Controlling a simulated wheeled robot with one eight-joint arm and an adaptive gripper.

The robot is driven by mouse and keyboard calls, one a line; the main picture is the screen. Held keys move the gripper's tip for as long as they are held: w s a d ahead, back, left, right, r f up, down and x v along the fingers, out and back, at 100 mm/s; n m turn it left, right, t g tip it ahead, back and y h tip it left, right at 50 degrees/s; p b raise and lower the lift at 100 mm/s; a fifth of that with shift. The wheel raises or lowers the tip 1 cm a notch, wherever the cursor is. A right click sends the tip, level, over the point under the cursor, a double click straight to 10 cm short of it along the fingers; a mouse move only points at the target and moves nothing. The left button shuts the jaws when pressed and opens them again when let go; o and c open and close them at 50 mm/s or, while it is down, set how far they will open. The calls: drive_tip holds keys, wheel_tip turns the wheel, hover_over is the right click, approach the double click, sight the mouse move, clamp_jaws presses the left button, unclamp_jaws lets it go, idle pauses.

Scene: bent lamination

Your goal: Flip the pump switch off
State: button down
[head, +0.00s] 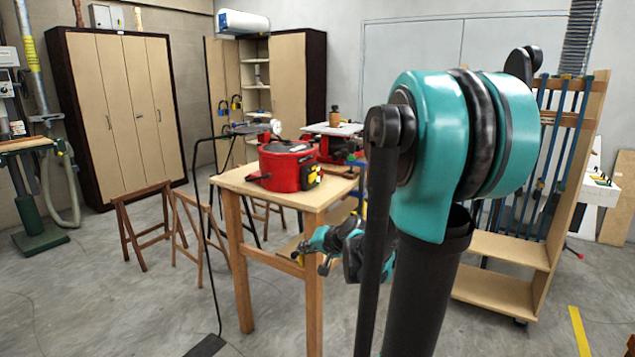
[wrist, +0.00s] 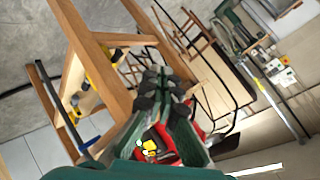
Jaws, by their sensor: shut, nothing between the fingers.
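The red pump (head: 286,165) stands on the wooden table. A black switch box with yellow parts (head: 312,176) is on its right front side. In the wrist view the red pump (wrist: 168,157) shows partly behind my fingers, with the yellow switch part (wrist: 149,146) between them. My gripper (head: 324,266) is in front of the table's right side, lower than the tabletop and apart from the switch. In the wrist view my gripper (wrist: 155,78) is shut and empty. The switch's exact position is too small to tell.
The wooden table (head: 240,184) has a lower shelf with yellow-handled tools (wrist: 74,108). Wooden trestles (head: 143,225) stand left of it. A red machine (head: 338,145) is behind it. A rack with blue clamps (head: 545,180) stands at right. Floor at front left is mostly clear.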

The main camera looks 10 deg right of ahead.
drive_tip(key=w+d+r+m+t+h, duration=0.1)
drive_tip(key=w+d+r+m+t, duration=0.3)
drive_tip(key=w+d, duration=0.4)
drive_tip(key=w+d+r+m+t+h, duration=0.1)
drive_tip(key=w+d+r+m+t, duration=0.2)
drive_tip(key=w+d+r+m, duration=0.3)
drive_tip(key=w+d, duration=0.2)
drive_tip(key=w, duration=0.2)
drive_tip(key=shift+w+m+t, duration=0.35)
drive_tip(key=shift+m+t, duration=0.05)
approach(313, 177)
drive_tip(key=w, duration=0.1)
drive_tip(key=w+d, duration=0.2)
drive_tip(key=w, duration=0.1)
drive_tip(key=shift+w+d, duration=0.1)
drive_tip(key=shift+w+a, duration=0.3)
drive_tip(key=shift+a, duration=0.2)
drive_tip(key=shift+w+a, duration=0.25)
drive_tip(key=shift+a, duration=0.3)
drive_tip(key=shift+w+a, duration=0.4)
drive_tip(key=shift+a, duration=0.1)
drive_tip(key=shift+a, duration=0.1)
